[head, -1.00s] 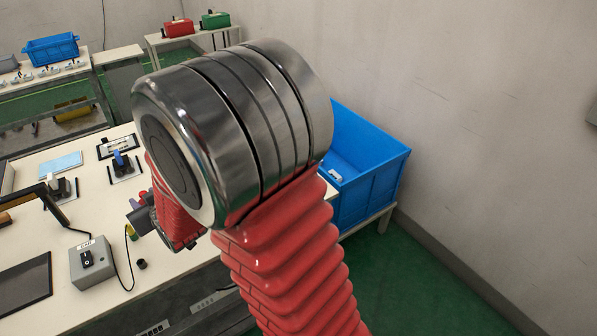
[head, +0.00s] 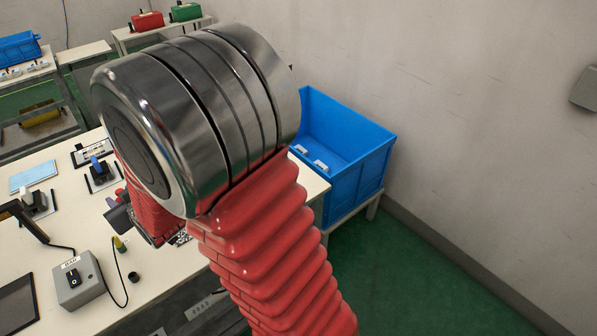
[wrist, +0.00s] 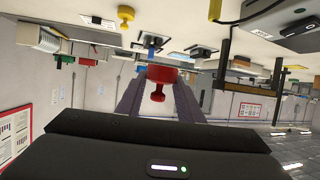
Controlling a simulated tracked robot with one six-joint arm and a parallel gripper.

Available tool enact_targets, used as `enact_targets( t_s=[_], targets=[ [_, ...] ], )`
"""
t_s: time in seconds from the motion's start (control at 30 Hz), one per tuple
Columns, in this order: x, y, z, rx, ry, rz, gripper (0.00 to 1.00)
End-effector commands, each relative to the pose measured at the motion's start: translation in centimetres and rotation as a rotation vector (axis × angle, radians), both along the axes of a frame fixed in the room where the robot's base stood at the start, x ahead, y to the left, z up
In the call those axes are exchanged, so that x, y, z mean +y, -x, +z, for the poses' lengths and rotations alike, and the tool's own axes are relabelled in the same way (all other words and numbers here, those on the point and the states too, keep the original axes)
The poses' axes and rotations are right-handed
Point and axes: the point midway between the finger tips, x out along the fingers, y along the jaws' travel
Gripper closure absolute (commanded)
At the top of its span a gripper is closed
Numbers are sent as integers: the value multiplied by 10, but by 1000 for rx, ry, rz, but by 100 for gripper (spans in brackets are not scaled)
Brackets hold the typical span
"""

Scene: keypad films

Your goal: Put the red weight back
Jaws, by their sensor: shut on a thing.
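The red weight (wrist: 158,76), a wide disc with a narrower neck and knob, sits between the two dark fingers of my gripper (wrist: 160,84) in the wrist view. The gripper is shut on it. That view is upside down, with the bench top along its upper edge, and the weight appears apart from the bench. In the head view my gripper (head: 120,214) shows only in part at the left of my arm, over the bench's right part. My arm hides much of it there. A yellow weight (wrist: 125,16) stands on the bench in the wrist view.
The bench (head: 60,225) holds a grey switch box (head: 78,282) with a cable, a dark lamp arm (head: 28,222) and a light blue pad (head: 33,176). A blue bin (head: 352,165) stands beyond the bench's right end. Green floor (head: 400,275) is clear at right.

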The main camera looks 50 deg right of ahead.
Motion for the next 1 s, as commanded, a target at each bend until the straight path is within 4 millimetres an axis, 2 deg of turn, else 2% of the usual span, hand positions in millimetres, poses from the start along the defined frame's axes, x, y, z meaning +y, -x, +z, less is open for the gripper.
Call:
enact_targets(
  t_s=[0.17,0.37,0.57,0.77,1.0],
  targets=[
    [-31,-3,-1,-6,4,-39,96],
    [-96,-3,-5,-17,16,-117,96],
    [-165,5,-11,-26,27,-198,96],
    [-233,21,-16,-33,36,-278,96],
    [-312,51,-23,-40,47,-371,96]
  ],
)
